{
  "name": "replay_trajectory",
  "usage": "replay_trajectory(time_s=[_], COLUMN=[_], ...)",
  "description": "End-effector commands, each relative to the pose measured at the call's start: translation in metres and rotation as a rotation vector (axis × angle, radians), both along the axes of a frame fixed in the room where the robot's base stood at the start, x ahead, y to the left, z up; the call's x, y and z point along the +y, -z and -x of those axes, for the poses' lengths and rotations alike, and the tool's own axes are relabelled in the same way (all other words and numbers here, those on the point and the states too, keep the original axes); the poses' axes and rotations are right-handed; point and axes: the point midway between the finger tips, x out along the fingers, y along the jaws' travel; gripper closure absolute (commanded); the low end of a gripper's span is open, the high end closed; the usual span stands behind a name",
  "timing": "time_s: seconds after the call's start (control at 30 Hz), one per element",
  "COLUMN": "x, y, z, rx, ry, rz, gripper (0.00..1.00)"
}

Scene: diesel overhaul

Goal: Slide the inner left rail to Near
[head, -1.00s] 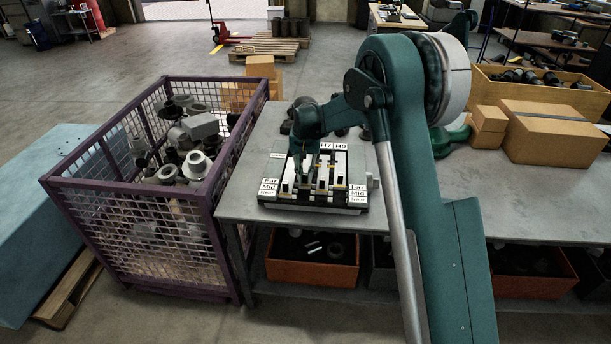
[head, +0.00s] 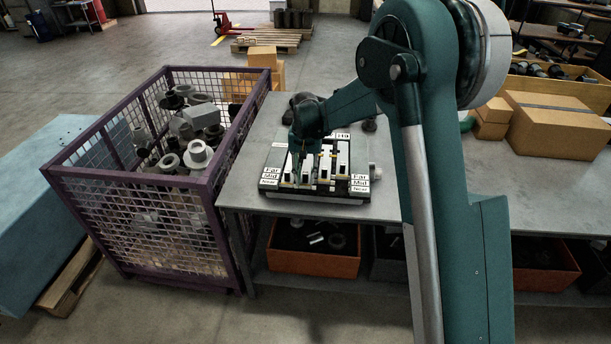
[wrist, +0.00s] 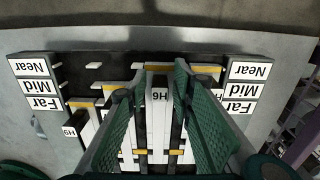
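The slide board (head: 318,195) lies on the grey bench, with Far, Mid and Near labels down both sides. In the wrist view it appears upside down, with Near at the top. The inner left rail (wrist: 159,112) is white and labelled H6. Its labelled end is about level with the Near labels (wrist: 249,71). My gripper (wrist: 152,78) has its two green fingers apart, one on each side of this rail. A gap shows beside the rail; I cannot tell whether either finger touches it. The neighbouring rails are partly hidden by the fingers.
The H9 rail (wrist: 69,131) is at the board's other side, its end nearer the Far row. A purple mesh crate (head: 212,190) of metal parts stands left of the bench. Dark round parts (head: 300,99) sit behind the board. Cardboard boxes (head: 556,133) stand at right.

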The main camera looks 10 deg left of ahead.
Motion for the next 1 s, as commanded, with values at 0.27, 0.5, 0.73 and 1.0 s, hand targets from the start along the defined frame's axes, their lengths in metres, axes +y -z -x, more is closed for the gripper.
replay_trajectory(time_s=[0.27,0.5,0.73,1.0], x=[0.0,0.0,0.0,0.0], y=[0.0,-0.006,-0.028,-0.07], z=[-0.002,-0.002,-0.002,-0.002], rx=[-0.003,-0.004,-0.004,-0.003], ry=[0.0,0.001,0.001,0.001], rz=[0.0,-0.001,-0.001,-0.001], gripper=[0.72,0.72,0.72,0.72])
